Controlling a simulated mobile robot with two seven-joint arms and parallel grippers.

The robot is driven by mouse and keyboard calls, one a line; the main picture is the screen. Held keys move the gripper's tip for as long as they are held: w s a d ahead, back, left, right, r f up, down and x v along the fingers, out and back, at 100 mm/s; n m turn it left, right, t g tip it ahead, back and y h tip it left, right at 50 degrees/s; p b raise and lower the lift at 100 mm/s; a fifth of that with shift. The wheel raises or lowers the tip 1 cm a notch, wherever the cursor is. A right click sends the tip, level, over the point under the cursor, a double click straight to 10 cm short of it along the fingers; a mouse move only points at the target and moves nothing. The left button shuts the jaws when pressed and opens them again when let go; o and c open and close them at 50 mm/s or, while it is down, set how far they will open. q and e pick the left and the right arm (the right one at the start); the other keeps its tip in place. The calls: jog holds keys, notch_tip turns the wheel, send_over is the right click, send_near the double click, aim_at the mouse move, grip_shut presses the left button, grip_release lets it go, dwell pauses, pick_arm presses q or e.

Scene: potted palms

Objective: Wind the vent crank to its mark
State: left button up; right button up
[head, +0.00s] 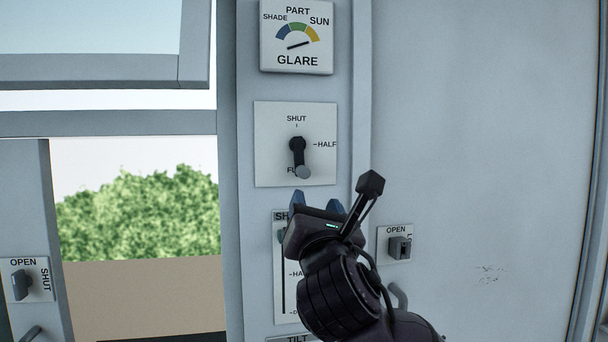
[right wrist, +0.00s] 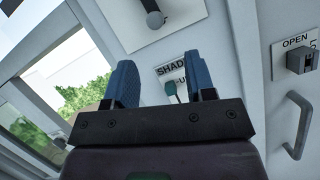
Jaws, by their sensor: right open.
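The vent crank (head: 297,152) is a black arm on a white plate (head: 268,172) marked SHUT at top, HALF at right and a partly covered label starting with F at the bottom. The crank arm points down, and its grey knob (head: 303,172) covers part of that bottom label. The knob also shows at the top of the right wrist view (right wrist: 156,20). My right gripper (head: 316,203) is just below the crank plate, its blue fingers apart with nothing between them. It is clear of the knob. My left gripper is not in view.
A GLARE dial (head: 297,62) is above the crank. A SHADE slider plate (head: 283,300) below is partly hidden by my right gripper. An OPEN latch (head: 399,248) and a door handle are to the right. A second latch (head: 21,284) is at far left, by the window.

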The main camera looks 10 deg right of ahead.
aim_at(304, 176)
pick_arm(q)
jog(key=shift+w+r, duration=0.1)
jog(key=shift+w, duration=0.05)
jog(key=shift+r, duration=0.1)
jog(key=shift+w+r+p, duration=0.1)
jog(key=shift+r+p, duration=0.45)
pick_arm(e)
jog(key=shift+n, duration=0.6)
jog(key=x, duration=0.9)
jog(key=shift+a+r, duration=0.25)
jog(key=shift+w+r, duration=0.25)
jog(key=shift+w, duration=0.35)
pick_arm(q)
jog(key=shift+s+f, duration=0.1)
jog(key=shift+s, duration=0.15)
pick_arm(e)
jog(key=shift+w, duration=0.15)
